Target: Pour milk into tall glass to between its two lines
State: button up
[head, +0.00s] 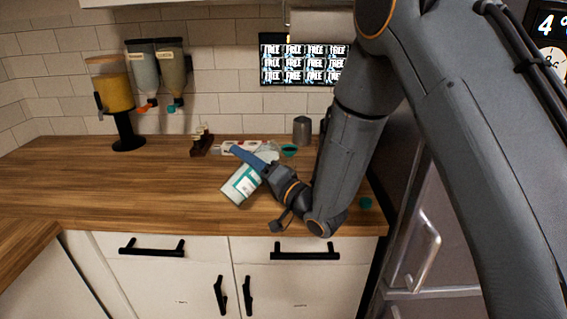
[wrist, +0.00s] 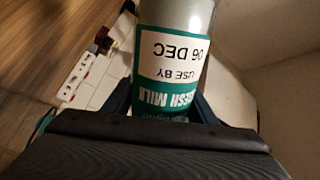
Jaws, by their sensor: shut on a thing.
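My gripper (head: 254,166) is shut on a milk bottle (head: 240,186) above the wooden counter. The bottle is white with a teal label and leans in the head view. In the wrist view, the milk bottle (wrist: 172,62) sits between my dark blue fingers, its "FRESH MILK" and "USE BY 06 DEC" print upside down. I cannot make out the tall glass or its two lines in either view. A pale shape behind my gripper in the head view is too covered to name. I see no milk flowing.
A grey metal canister (head: 302,130) and a small teal-rimmed item (head: 289,150) stand behind my gripper. A white and red strip (head: 228,147) lies near the wall. A teal cap (head: 365,202) lies at right. The counter's left side (head: 90,190) is clear; a yellow dispenser (head: 117,95) stands behind it.

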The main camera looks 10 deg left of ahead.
jog(key=shift+r+m+t+p, duration=0.3)
jog(key=shift+r+m+p, duration=0.55)
jog(key=shift+m, duration=0.35)
dwell(0.4)
jog(key=shift+w+d+r+m+p, duration=0.1)
jog(key=shift+w+r+m+p, duration=0.15)
jog(key=shift+m, duration=0.25)
jog(key=shift+w+d+r+m+p, duration=0.1)
jog(key=shift+r+m+p, duration=0.2)
jog(key=shift+m, duration=0.2)
dwell(1.1)
jog(key=shift+m+t+h, duration=0.3)
jog(key=shift+m+t, duration=0.1)
jog(key=shift+m, duration=0.1)
dwell(1.2)
